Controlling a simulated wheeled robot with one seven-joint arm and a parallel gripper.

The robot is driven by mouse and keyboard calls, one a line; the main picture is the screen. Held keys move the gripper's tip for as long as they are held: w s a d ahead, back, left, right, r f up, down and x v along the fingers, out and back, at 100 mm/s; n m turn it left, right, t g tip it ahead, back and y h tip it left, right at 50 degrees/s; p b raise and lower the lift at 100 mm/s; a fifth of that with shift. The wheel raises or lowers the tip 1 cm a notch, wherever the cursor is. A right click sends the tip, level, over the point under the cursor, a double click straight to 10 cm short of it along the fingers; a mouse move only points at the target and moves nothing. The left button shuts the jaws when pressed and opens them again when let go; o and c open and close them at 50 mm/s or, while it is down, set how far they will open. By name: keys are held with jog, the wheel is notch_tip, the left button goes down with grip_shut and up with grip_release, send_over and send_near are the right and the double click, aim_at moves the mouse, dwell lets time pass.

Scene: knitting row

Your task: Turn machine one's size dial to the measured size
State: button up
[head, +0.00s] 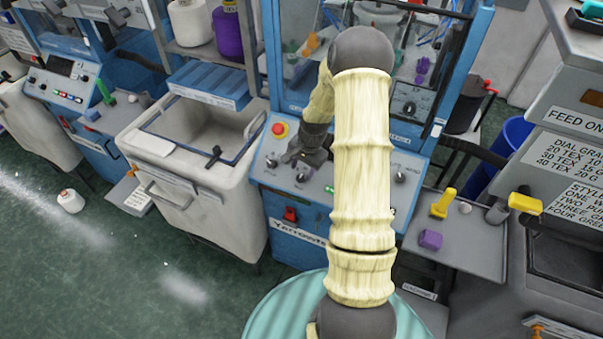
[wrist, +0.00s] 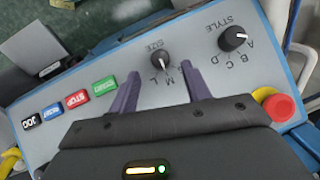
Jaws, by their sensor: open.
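The size dial (wrist: 159,58) is a black knob on the grey-blue control panel (wrist: 105,62), with M and L printed beside it; its exact setting is hard to read. My gripper (wrist: 160,71) is open and empty, with one finger toward each side of the size dial. I cannot tell whether either finger touches it. The style dial (wrist: 232,39) stands to the right, lettered A to D. In the head view, my gripper (head: 303,156) is low over the panel of the blue machine (head: 298,246), and my arm hides part of that panel.
A red emergency stop (wrist: 280,107) sits close to my gripper. A row of buttons, including a red STOP button (wrist: 77,99), lies left of the dial. A white bin (head: 180,188) stands left of the machine. A side shelf (head: 478,252) holds a purple block (head: 430,240).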

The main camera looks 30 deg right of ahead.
aim_at(301, 177)
jog(key=shift+w+a+f+p, duration=0.1)
jog(key=shift+w+f+p, duration=0.1)
jog(key=shift+f, duration=0.55)
jog(key=shift+w+a+f+p, duration=0.1)
jog(key=shift+f+p, duration=0.05)
jog(key=shift+f, duration=0.65)
jog(key=shift+w+f+p, duration=0.1)
jog(key=shift+f+p, duration=0.1)
jog(key=shift+f, duration=0.55)
jog(key=c, duration=1)
